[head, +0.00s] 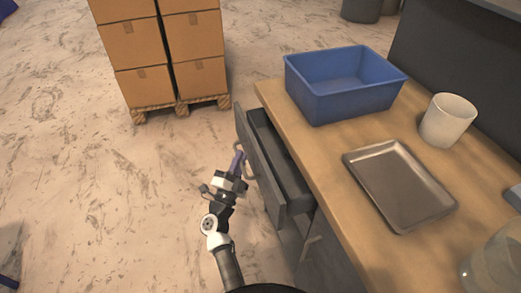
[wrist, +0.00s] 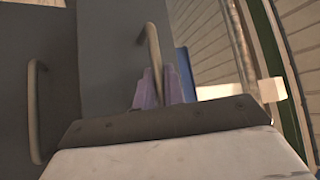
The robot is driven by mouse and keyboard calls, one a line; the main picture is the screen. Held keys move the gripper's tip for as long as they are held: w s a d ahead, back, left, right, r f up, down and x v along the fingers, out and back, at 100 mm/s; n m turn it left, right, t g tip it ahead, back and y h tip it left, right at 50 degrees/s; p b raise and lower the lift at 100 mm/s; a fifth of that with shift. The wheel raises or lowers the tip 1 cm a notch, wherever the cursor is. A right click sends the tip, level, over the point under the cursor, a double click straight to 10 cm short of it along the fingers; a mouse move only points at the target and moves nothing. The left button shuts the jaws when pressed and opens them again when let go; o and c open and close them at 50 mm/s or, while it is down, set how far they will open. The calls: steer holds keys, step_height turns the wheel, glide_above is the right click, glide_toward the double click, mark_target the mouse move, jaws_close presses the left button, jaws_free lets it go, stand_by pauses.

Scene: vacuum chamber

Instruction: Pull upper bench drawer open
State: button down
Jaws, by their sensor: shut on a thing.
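The upper bench drawer (head: 262,165) is grey and stands partly open from under the wooden bench top (head: 312,172), so its dark inside shows in the head view. My gripper (head: 239,160) is at the outer face of this drawer, with its purple fingers shut on the handle. In the wrist view the fingers (wrist: 160,88) close around the upright-looking handle bar (wrist: 154,55) in front of the dark grey drawer front (wrist: 110,50). A second handle (wrist: 34,110) shows on another grey front at the left of the wrist view.
On the bench are a blue bin (head: 345,100), a metal tray (head: 400,187), a white cup (head: 448,119) and a clear jar (head: 494,266). Cardboard boxes (head: 135,45) stand on a wooden pallet (head: 153,114) at the upper left. The floor left of my arm is clear.

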steer(key=s+a, duration=0.3)
steer(key=a, duration=0.5)
steer(key=s+a, duration=0.3)
steer(key=a, duration=0.5)
steer(key=shift+s+a, duration=0.25)
steer(key=shift+s, duration=0.1)
steer(key=c, duration=1.8)
jaws_free()
steer(key=shift+o, duration=0.2)
steer(key=b+v, duration=0.3)
steer(key=v, duration=1)
steer(key=shift+s+f+b, duration=0.15)
steer(key=shift+s+b, duration=0.15)
steer(key=shift+b, duration=0.05)
steer(key=shift+a, duration=0.1)
